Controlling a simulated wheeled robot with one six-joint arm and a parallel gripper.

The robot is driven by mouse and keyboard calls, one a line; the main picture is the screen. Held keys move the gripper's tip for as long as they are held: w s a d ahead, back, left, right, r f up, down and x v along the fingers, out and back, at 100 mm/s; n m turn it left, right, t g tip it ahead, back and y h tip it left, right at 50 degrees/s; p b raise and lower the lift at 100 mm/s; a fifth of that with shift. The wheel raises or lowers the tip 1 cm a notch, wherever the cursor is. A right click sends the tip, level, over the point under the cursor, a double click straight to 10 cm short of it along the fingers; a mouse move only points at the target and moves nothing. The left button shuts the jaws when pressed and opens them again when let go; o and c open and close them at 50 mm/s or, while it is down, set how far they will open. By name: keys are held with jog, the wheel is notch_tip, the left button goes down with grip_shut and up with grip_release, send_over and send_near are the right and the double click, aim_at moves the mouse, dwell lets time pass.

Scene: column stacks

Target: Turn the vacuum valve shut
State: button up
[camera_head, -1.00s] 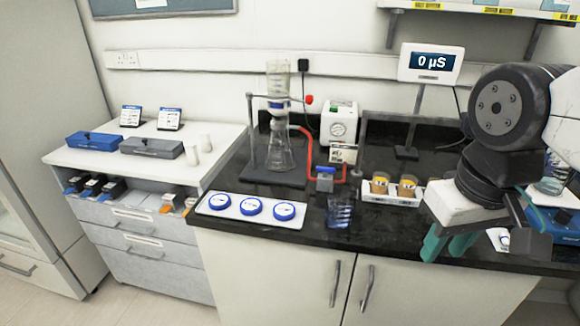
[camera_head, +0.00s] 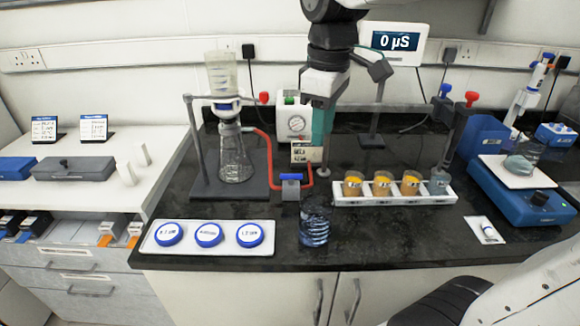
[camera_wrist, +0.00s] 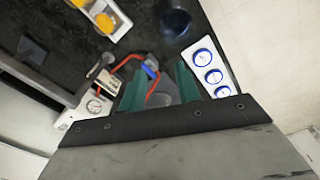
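The vacuum valve is a small blue-handled block (camera_head: 291,184) on the red tubing (camera_head: 265,155), standing on the black bench in front of the pump. In the wrist view the valve (camera_wrist: 150,67) shows between my finger tips, with the red tube beside it. My gripper (camera_head: 322,135) points down in front of the white pump (camera_head: 296,118), above and behind the valve, apart from it. In the wrist view its two teal fingers (camera_wrist: 160,70) stand apart with nothing held. In the head view one finger mostly hides the other.
A filter flask (camera_head: 234,155) on a dark stand is left of the valve. A clear blue-tinted beaker (camera_head: 315,222) stands close in front. A white tray (camera_head: 350,200) of amber-filled cups is right, and a tray of blue-lidded dishes (camera_head: 155,248) is front left.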

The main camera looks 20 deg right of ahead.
aim_at(291, 174)
jog(key=w+a+n, duration=0.2)
jog(key=w+n, duration=0.3)
jog(key=w, duration=0.5)
notch_tip(291, 174, down, 16)
jog(key=shift+w+d+f, duration=0.1)
jog(key=shift+w+d, duration=0.05)
grip_shut()
